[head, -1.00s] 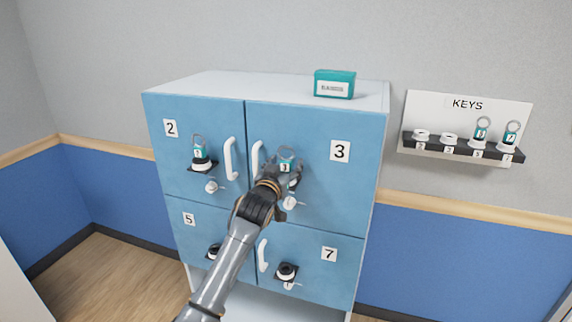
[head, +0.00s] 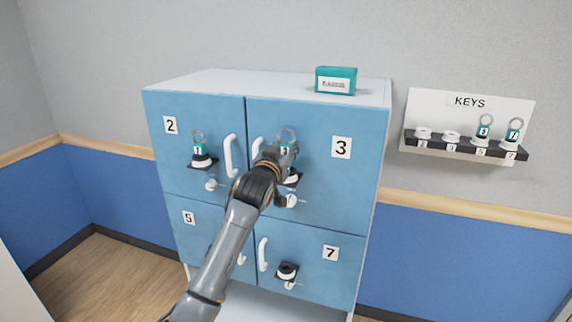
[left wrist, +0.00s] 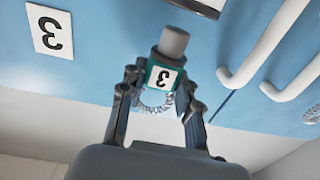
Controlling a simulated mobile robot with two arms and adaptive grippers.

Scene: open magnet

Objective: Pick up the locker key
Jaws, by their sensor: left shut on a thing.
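The locker key with a teal tag marked 3 (head: 285,149) is in front of the upper right locker door, its ring upward. My left gripper (head: 280,160) is shut on it and partly covers it in the head view. In the left wrist view, the tag of the key (left wrist: 164,79) is between the two fingers of the gripper (left wrist: 158,95). That view is upside down; the key's grey cylinder end shows clear, apart from the black holder (left wrist: 203,6). My right gripper is out of view.
The blue locker cabinet (head: 340,200) has white handles. Another tagged key (head: 199,151) stands on door 2. A wall rack marked KEYS (head: 428,108) holds two keys at its right. A teal box (head: 335,80) sits on top of the cabinet. Door 7 has an empty-looking holder (head: 287,270).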

